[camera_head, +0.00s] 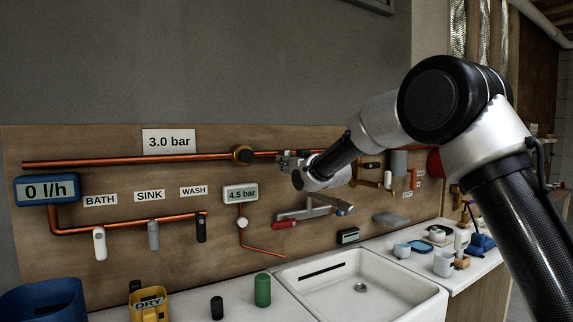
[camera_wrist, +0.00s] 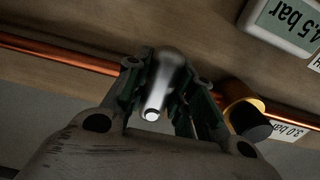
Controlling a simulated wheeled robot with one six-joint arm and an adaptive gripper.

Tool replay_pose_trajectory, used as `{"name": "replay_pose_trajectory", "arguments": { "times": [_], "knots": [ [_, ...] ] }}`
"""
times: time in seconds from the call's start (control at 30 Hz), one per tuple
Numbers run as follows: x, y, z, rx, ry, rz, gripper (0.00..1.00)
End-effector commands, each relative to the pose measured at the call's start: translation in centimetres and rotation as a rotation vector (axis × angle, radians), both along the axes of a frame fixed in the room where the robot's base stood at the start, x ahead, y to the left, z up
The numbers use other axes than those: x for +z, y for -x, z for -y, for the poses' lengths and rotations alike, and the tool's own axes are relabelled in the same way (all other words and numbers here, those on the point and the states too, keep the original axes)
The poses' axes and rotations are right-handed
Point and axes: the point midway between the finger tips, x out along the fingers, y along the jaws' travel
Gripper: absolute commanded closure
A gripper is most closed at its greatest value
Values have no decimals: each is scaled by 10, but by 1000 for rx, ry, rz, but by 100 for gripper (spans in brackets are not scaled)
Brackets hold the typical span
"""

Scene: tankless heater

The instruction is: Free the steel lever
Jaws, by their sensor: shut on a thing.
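The steel lever (camera_wrist: 162,78) shows in the wrist view as a smooth silvery piece with a bright round end, between the two dark fingers. My gripper (camera_wrist: 158,92) is shut on it, with one finger on either side. Behind it runs the copper pipe (camera_wrist: 60,53). In the head view my gripper (camera_head: 284,160) is at the upper copper pipe (camera_head: 130,160), right of the brass fitting (camera_head: 243,155). The lever cannot be made out there, and its joint to the pipe is hidden.
The brass fitting with a dark knob (camera_wrist: 250,122) is close beside my gripper in the wrist view. Below are a 4.5 bar display (camera_head: 241,194), a tap (camera_head: 316,208) with a red handle, and a white sink (camera_head: 433,302). A green cylinder (camera_head: 263,290) stands on the counter.

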Motion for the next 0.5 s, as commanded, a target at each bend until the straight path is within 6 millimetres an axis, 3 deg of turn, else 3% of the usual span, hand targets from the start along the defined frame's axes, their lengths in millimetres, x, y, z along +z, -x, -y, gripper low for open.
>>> {"name": "replay_pose_trajectory", "arguments": {
  "times": [0.5],
  "knots": [
    [1,-5,8,0,281,188,100]
  ]
}}
